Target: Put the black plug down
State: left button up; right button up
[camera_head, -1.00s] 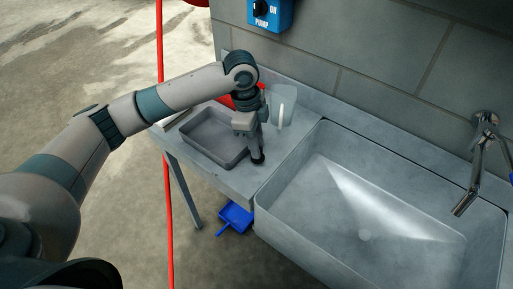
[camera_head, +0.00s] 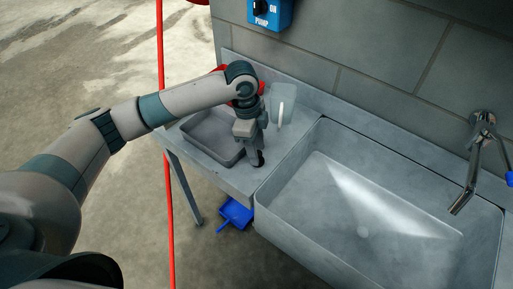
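The black plug (camera_head: 260,159) is a small dark piece at the right edge of the grey counter (camera_head: 238,179), close to the sink's left rim. My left gripper (camera_head: 254,157) points down right at the plug, and its fingers partly cover it. Whether the fingers are closed around the plug or apart from it is too small to tell. The plug's base appears to be at the counter surface. My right gripper is not in view.
A grey tray (camera_head: 195,128) lies left of the gripper. A clear jug (camera_head: 284,101) stands behind it, with a red thing partly hidden by my arm. The large grey sink (camera_head: 335,215) to the right is empty, with a tap (camera_head: 471,180) on the wall. A blue dustpan (camera_head: 236,214) is on the floor below.

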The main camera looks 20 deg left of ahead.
pick_arm(q)
jog(key=shift+r, duration=0.1)
notch_tip(320, 180, up, 12)
jog(key=a+b, duration=0.1)
jog(key=b, duration=0.3)
jog(key=shift+a, duration=0.4)
